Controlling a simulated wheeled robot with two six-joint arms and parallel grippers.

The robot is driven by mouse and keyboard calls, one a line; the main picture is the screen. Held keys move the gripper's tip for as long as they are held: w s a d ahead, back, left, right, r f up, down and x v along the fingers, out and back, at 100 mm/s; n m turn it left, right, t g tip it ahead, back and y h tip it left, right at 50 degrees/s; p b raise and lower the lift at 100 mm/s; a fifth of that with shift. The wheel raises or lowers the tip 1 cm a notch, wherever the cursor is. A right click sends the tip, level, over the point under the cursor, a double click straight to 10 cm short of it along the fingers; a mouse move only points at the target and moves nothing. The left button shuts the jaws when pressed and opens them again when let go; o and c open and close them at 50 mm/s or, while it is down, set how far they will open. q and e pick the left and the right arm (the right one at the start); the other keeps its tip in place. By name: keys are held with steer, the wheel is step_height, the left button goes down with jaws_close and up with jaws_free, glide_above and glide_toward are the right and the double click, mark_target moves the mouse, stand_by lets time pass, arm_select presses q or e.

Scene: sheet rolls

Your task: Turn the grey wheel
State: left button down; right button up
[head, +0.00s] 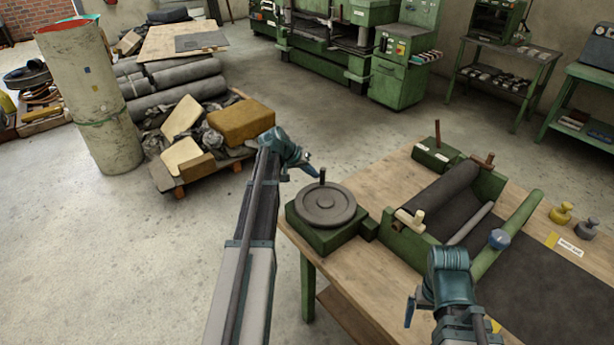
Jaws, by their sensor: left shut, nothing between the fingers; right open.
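The grey wheel (325,207) is a flat disc lying on a green block (318,241) at the left corner of the wooden table. A short dark upright handle (323,176) stands on the wheel's far side. My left gripper (313,171) is shut and empty, its tips right beside the handle on its left; I cannot tell whether they touch it. My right gripper (411,309) is open near the table's front edge, to the right of and nearer than the wheel, with its far finger partly hidden by the arm.
A green roller machine (497,187) with a dark roll (447,201) and a long green bar (507,234) stands right of the wheel. A green box with a lever (436,153), yellow weight (561,213) and grey weight (587,230) are on the table. A loaded pallet (164,177) stands left on the floor.

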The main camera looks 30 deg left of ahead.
mark_target(324, 171)
arm_select(q)
steer(key=w+d+m+h, duration=0.1)
steer(key=w+d+m+g, duration=0.1)
steer(key=m, duration=0.1)
steer(key=shift+w+h, duration=0.1)
steer(key=shift+h, duration=0.3)
steer(key=shift+w+d, duration=0.2)
steer(key=shift+d, duration=0.25)
steer(key=shift+w+a, duration=0.1)
arm_select(e)
steer(key=shift+a, duration=0.1)
